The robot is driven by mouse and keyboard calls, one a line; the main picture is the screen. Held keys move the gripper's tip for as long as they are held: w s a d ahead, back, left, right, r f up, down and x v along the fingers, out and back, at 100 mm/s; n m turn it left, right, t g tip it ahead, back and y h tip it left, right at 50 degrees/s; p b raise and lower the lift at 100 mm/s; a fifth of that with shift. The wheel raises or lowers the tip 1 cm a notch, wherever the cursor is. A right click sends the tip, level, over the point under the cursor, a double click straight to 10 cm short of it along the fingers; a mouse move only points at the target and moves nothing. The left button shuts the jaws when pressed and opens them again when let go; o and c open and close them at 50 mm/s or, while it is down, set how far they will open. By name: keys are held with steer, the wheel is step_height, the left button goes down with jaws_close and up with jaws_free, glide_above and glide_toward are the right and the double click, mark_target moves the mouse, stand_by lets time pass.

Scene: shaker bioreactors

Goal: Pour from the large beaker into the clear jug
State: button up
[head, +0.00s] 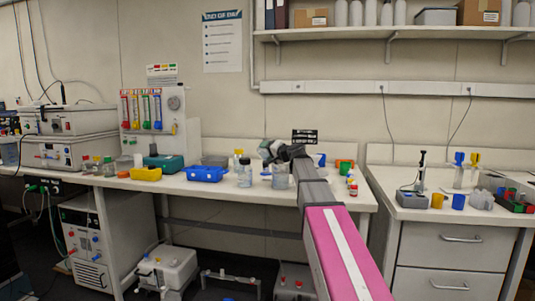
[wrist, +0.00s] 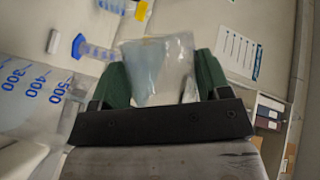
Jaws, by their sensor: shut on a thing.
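My gripper (wrist: 160,76) has its green fingers shut on a clear beaker (wrist: 165,62) that holds a pale bluish liquid. The beaker looks tilted in the wrist view, but that camera is itself rolled. In the head view my gripper (head: 270,151) is above the bench, and I cannot make out the beaker there. A clear vessel with blue graduations (wrist: 36,88), likely the jug, is close at the left of the wrist view. In the head view a clear vessel (head: 280,177) stands on the bench just below my gripper, partly behind my arm.
A lidded jar (head: 245,174) and a blue tray (head: 205,174) stand left of my gripper. Small coloured containers (head: 344,167) are to its right. A shelf (head: 400,34) runs above the bench. Blue-based cylinders (wrist: 94,51) show in the wrist view.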

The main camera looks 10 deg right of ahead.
steer(key=shift+d+r+m+t+y, duration=0.2)
steer(key=shift+m+t+y, duration=0.15)
steer(key=shift+m, duration=0.55)
steer(key=shift+d+r+m+t+y, duration=0.15)
steer(key=shift+m+t+y, duration=0.15)
steer(key=shift+m, duration=0.6)
steer(key=shift+w+d+r+m+t, duration=0.1)
steer(key=shift+d+m+t, duration=0.2)
steer(key=shift+m, duration=0.7)
steer(key=shift+y, duration=0.25)
steer(key=shift+w+d+r+m+t, duration=0.1)
steer(key=shift+d+r+m+t, duration=0.15)
steer(key=shift+m+t, duration=0.6)
steer(key=shift+m, duration=0.25)
steer(key=shift+r, duration=0.15)
steer(key=shift+a+r+n+g, duration=0.3)
steer(key=shift+r+n+g, duration=0.4)
steer(key=shift+n, duration=0.5)
steer(key=shift+a+f+n+g+h, duration=0.2)
steer(key=shift+n+g, duration=0.2)
steer(key=shift+n, duration=0.45)
steer(key=shift+a+f+n+g+h, duration=0.2)
steer(key=shift+n+g, duration=0.2)
steer(key=shift+n, duration=0.45)
